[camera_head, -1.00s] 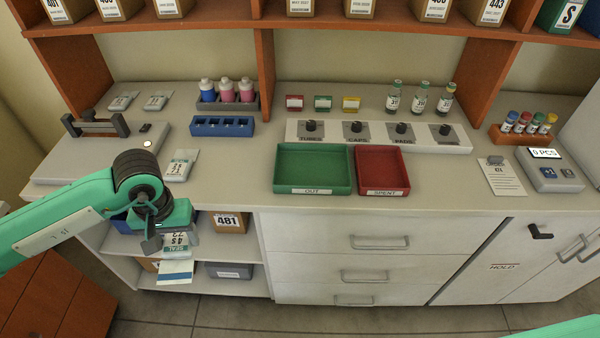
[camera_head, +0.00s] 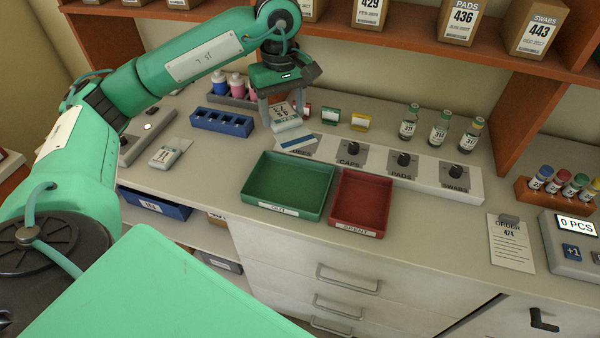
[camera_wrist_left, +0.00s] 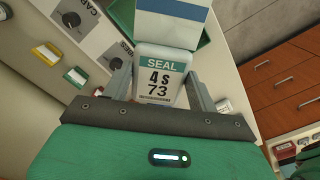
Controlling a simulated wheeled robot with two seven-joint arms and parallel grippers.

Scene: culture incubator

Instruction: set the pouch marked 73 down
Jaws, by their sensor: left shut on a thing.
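The pouch marked 73 (camera_wrist_left: 158,78) is white with a green SEAL band and a blue-striped flap. My left gripper (camera_head: 283,108) is shut on it, fingers on both sides. In the head view the pouch (camera_head: 286,118) hangs from the gripper over the back of the counter, by the left end of the white dial panel. I cannot tell whether it touches anything below. In the left wrist view my left gripper (camera_wrist_left: 160,92) shows at close range with the pouch between its fingers. My right gripper is not in view.
A green OUT tray (camera_head: 290,184) and a red SPENT tray (camera_head: 360,203) stand in front of the dial panel (camera_head: 440,181), both empty. A blue rack (camera_head: 222,123) stands to the left. Another pouch (camera_head: 168,154) lies at the counter's left. Vials (camera_head: 439,128) stand behind the panel.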

